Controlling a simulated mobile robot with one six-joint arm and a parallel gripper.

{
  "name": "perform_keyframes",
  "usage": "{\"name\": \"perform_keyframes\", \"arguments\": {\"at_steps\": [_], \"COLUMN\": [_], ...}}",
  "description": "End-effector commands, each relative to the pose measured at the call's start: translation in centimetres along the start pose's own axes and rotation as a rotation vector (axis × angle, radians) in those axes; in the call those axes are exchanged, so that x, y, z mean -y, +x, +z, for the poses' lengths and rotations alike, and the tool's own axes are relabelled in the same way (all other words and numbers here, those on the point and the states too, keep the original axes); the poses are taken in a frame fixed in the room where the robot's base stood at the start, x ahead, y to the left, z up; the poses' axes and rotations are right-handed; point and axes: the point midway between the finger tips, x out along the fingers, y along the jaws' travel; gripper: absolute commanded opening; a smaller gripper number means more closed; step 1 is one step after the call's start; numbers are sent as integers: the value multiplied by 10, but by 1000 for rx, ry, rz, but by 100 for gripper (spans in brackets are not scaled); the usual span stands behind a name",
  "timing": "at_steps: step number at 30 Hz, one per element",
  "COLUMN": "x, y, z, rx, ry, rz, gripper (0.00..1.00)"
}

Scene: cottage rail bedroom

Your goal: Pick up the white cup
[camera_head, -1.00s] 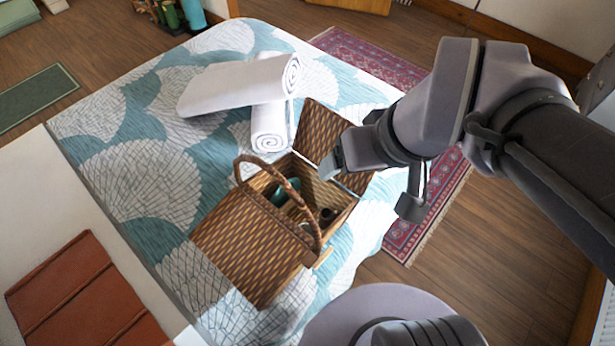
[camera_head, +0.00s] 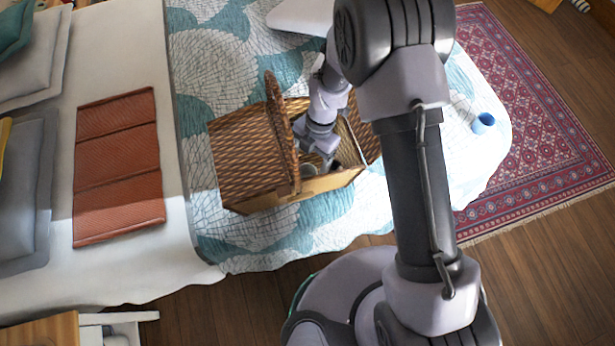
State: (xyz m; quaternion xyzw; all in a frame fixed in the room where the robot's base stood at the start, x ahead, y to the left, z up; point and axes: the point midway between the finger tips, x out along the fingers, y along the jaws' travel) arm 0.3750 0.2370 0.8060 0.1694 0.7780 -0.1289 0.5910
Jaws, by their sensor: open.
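My gripper (camera_head: 320,160) reaches down into the basket's open side, beside the handle. Its jaws are open, though my wrist and arm hide much of them.
A white towel (camera_head: 300,14) lies behind. A folded rust-red cloth (camera_head: 118,165) lies on the bed at the left. A patterned rug (camera_head: 535,125) covers the floor at the right.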

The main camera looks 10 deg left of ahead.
Motion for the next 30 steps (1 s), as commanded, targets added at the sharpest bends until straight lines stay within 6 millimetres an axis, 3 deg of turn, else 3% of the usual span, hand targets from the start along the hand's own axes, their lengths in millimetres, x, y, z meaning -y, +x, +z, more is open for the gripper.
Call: {"name": "perform_keyframes", "arguments": {"at_steps": [5,12,18,27,30], "x": [0,1,1,0,0], "y": [17,62,63,62,62], "z": [2,9,8,8,9], "rx": [0,-2,-3,-1,0], "ry": [2,3,4,3,3], "rz": [0,-2,-2,0,1], "gripper": [76,76,76,14,9]}}
